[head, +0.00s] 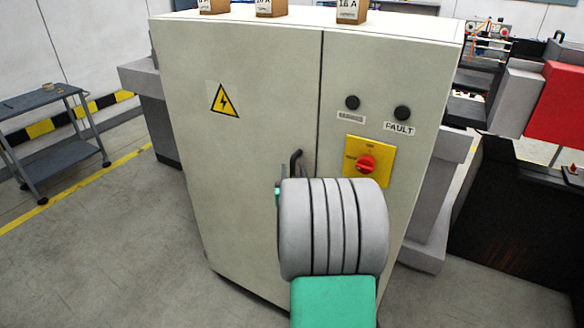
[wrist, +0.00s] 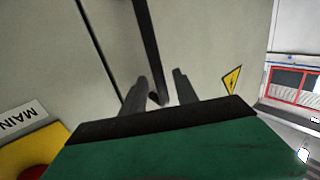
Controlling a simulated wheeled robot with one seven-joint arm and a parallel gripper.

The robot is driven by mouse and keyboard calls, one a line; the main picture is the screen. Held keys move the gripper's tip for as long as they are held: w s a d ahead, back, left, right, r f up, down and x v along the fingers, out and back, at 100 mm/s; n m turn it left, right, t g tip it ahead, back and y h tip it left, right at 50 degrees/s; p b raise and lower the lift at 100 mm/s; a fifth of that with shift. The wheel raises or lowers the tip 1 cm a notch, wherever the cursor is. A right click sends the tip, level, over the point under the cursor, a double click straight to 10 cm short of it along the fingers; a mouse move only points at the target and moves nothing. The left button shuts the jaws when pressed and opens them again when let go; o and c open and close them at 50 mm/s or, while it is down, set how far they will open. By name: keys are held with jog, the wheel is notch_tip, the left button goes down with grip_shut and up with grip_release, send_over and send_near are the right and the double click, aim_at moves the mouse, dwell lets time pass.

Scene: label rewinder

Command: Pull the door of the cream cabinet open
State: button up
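The cream cabinet (head: 400,60) stands upright in front of me. Its wide left door (head: 240,110) bears a yellow warning triangle and lies flush with the narrower right panel, a thin dark seam between them. A black bar handle (head: 296,158) is on the door near the seam; my arm hides its lower part. In the wrist view the handle (wrist: 148,45) runs down between the two grey fingers of my gripper (wrist: 160,74). The fingers are apart, with gaps seen on both sides of the bar. In the head view my gripper is mostly hidden behind my wrist.
The right panel has two dark buttons, a FAULT label and a red rotary switch (head: 367,163) on a yellow plate. Small boxes (head: 351,11) stand on top. A grey cart (head: 55,130) is at left, a red machine (head: 555,105) at right. Floor at front left is clear.

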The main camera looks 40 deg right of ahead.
jog(key=shift+w+d, duration=0.3)
jog(key=shift+w, duration=0.1)
grip_shut()
dwell(1.1)
jog(key=shift+a, duration=0.1)
